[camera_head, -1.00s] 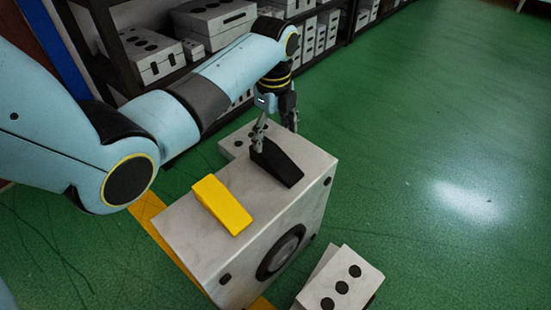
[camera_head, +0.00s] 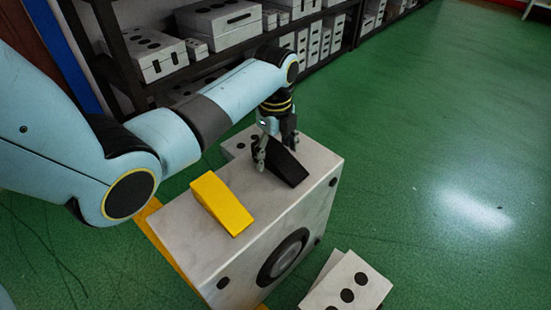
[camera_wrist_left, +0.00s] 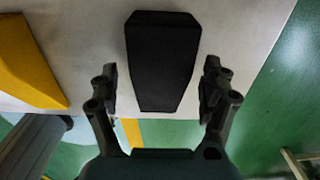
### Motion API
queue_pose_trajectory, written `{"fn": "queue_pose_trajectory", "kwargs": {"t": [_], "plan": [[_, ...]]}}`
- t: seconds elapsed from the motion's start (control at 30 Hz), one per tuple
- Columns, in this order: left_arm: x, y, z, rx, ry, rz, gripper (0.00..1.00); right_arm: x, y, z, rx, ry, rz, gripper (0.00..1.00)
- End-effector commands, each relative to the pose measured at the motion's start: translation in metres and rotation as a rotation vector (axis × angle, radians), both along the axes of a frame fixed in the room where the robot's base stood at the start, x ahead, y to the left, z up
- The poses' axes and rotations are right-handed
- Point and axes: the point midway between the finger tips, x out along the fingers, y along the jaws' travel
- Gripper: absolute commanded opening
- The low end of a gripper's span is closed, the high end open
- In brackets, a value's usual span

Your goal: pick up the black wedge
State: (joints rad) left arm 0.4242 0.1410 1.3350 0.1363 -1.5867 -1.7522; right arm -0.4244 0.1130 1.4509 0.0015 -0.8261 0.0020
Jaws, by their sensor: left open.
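The black wedge (camera_head: 285,164) lies on top of the large grey-white block (camera_head: 185,245), toward its far end. My left gripper (camera_head: 275,152) points down at the wedge with its fingers on either side of it. In the left wrist view the black wedge (camera_wrist_left: 162,60) sits between the two open fingers of the left gripper (camera_wrist_left: 162,85), with a gap on each side. The fingers do not appear to touch it. In the head view the gripper hides part of the wedge's far end. My right gripper is not in view.
A yellow wedge (camera_head: 222,204) lies on the same block, nearer the camera; it also shows in the left wrist view (camera_wrist_left: 28,60). White boxes with black dots (camera_head: 348,284) stand on the floor at the front. A dark shelf (camera_head: 130,70) with boxes is behind. Green floor is clear at right.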

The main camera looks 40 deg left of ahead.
Motion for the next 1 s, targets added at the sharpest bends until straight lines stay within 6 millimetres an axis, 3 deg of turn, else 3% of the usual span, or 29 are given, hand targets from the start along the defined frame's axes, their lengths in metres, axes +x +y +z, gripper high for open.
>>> {"fn": "queue_pose_trajectory", "kwargs": {"t": [0.13,0.63,1.0], "plan": [[0.0002,-0.0001,0.0006,0.0,0.0,0.0,0.78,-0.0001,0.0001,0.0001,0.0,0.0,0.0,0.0],[0.0,-0.0002,0.0005,0.0,0.0,0.0,0.13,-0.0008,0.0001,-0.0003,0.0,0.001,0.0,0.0],[0.0004,-0.0001,0.0037,0.0,-0.001,0.0,0.1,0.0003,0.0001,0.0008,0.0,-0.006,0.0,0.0]]}}
